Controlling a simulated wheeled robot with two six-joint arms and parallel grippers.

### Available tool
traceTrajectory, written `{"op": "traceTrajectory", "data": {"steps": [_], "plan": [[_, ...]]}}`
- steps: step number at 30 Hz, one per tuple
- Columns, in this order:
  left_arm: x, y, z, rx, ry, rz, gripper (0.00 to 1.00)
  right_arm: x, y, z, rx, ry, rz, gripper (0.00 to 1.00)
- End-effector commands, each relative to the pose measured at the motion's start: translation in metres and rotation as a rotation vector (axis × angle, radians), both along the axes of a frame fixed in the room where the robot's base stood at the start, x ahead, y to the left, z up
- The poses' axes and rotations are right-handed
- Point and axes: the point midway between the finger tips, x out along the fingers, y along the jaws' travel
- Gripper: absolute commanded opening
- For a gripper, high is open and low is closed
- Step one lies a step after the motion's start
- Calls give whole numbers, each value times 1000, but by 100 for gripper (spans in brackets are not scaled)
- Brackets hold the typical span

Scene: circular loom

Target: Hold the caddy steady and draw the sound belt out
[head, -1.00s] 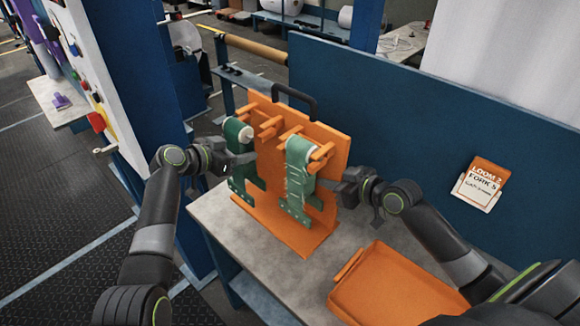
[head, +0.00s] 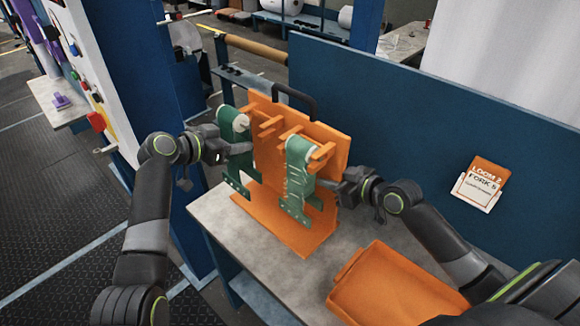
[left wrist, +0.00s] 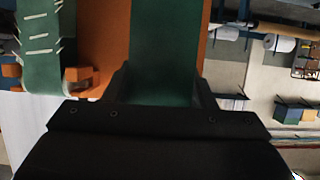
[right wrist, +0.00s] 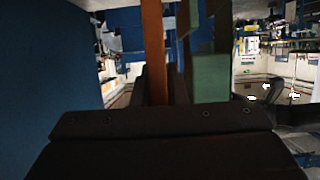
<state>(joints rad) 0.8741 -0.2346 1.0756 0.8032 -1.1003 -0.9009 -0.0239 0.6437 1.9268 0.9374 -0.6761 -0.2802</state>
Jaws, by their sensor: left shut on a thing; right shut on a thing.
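The orange caddy (head: 330,138) stands upright on the table, with a black handle on top and pegs on its face. A plain green belt (head: 232,128) is at its left, its looped top around a pale roller and its tail hanging down. My left gripper (head: 240,148) is shut on this belt, which also shows between the fingers in the left wrist view (left wrist: 165,45). A second green belt (head: 299,172) with pale frayed-looking marks hangs on the right pegs. My right gripper (head: 330,184) is shut on the caddy's right edge, an orange strip in the right wrist view (right wrist: 154,50).
An empty orange tray (head: 385,295) lies at the table's front right. A blue panel (head: 430,130) with a "LOOM 2 FORK 5" card (head: 480,183) stands behind. A blue post and white control panel are at the left. Bare table (head: 215,210) shows left of the caddy.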

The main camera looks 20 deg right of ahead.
Motion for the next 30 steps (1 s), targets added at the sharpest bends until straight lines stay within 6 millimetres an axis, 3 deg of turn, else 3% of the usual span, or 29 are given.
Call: {"op": "traceTrajectory", "data": {"steps": [15, 30], "plan": [[0, 0, 41, 0, -4, 1, 0, 0, 0, 2, 1, -4, 0, 0], [0, 0, 42, 0, -2, 0, 0, 0, 0, 2, 0, -3, 0, 0]]}}
